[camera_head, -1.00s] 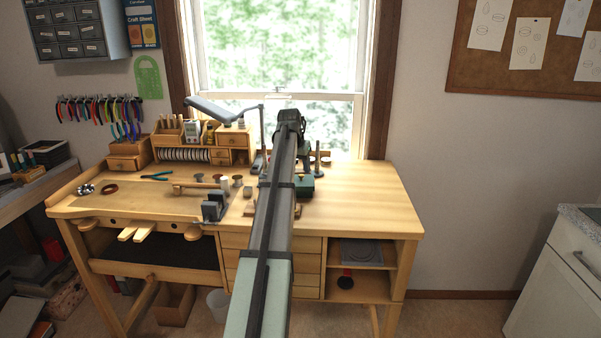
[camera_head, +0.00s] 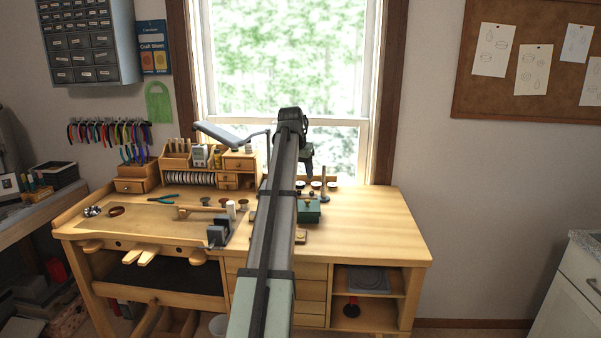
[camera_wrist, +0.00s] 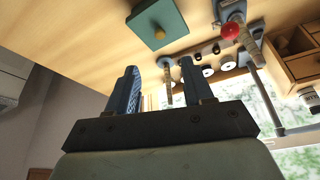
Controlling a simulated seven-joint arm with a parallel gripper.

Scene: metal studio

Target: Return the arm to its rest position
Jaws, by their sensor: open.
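My arm (camera_head: 275,210) reaches forward from the bottom of the head view over the wooden workbench (camera_head: 375,222). Its far end stands up against the window. In the head view my gripper is mostly hidden, with a dark part hanging just right of the arm's end. In the wrist view my gripper (camera_wrist: 160,78) shows two dark fingers set apart, with nothing between them. A green square block with a brass knob (camera_wrist: 152,22) lies beyond the fingers, apart from them. It also sits on the bench right of my arm in the head view (camera_head: 309,214).
A small drawer organizer (camera_head: 238,162) and lamp (camera_head: 225,136) stand behind. An upright post (camera_head: 324,185) stands right. The bench's right side is clear.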

